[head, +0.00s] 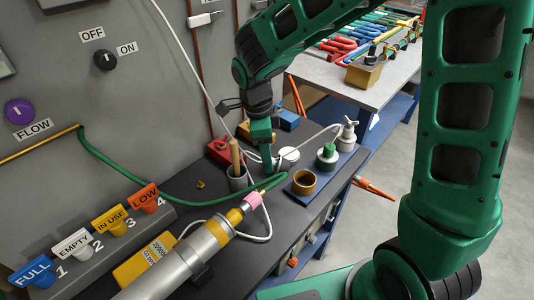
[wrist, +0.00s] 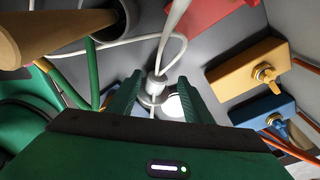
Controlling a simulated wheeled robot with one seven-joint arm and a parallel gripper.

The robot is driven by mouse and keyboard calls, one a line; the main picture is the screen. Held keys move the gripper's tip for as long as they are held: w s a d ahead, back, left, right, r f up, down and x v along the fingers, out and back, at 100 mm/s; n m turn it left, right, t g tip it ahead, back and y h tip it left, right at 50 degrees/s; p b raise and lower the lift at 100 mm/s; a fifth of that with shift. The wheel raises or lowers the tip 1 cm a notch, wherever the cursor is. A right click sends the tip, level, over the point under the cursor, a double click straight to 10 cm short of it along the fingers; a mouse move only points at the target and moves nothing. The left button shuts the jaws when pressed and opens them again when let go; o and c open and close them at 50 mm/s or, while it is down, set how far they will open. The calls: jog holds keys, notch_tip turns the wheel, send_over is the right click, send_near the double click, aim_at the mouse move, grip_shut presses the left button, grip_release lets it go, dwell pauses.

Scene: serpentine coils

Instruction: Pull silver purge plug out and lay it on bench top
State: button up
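In the wrist view a small silver cylindrical piece with a white line at it, which looks like the purge plug (wrist: 156,88), stands between my two green fingers. My gripper (wrist: 160,82) is open around it, with a gap visible on each side. A pale round part (wrist: 176,106) lies just beyond it, partly behind the right finger. In the head view my gripper (head: 266,158) points down over the back of the dark bench top (head: 190,190). The plug cannot be made out there behind the fingers. A silver round cap (head: 288,154) sits just right of them.
A grey cup with a wooden handle (head: 236,158) stands close left of my gripper. A gas cylinder (head: 185,265), green hose (head: 165,203) and white line cross the front. Valve blocks (wrist: 240,78) stand nearby.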

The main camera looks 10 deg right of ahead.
notch_tip(320, 180, up, 10)
jog(key=a, duration=0.1)
jog(key=s+d+r+n, duration=0.2)
jog(key=d+n, duration=0.1)
jog(key=d, duration=0.6)
jog(key=s+d+n, duration=0.3)
jog(key=s+d, duration=0.4)
jog(key=d, duration=0.4)
jog(key=s+d+f+n, duration=0.1)
jog(key=s+d+n, duration=0.3)
jog(key=s, duration=0.3)
jog(key=s+d+f+n+y, duration=0.1)
jog(key=s+d+f+n, duration=0.1)
jog(key=s, duration=0.6)
jog(key=shift+d+n+y, duration=0.3)
jog(key=shift+d+n, duration=0.6)
jog(key=shift+d, duration=0.1)
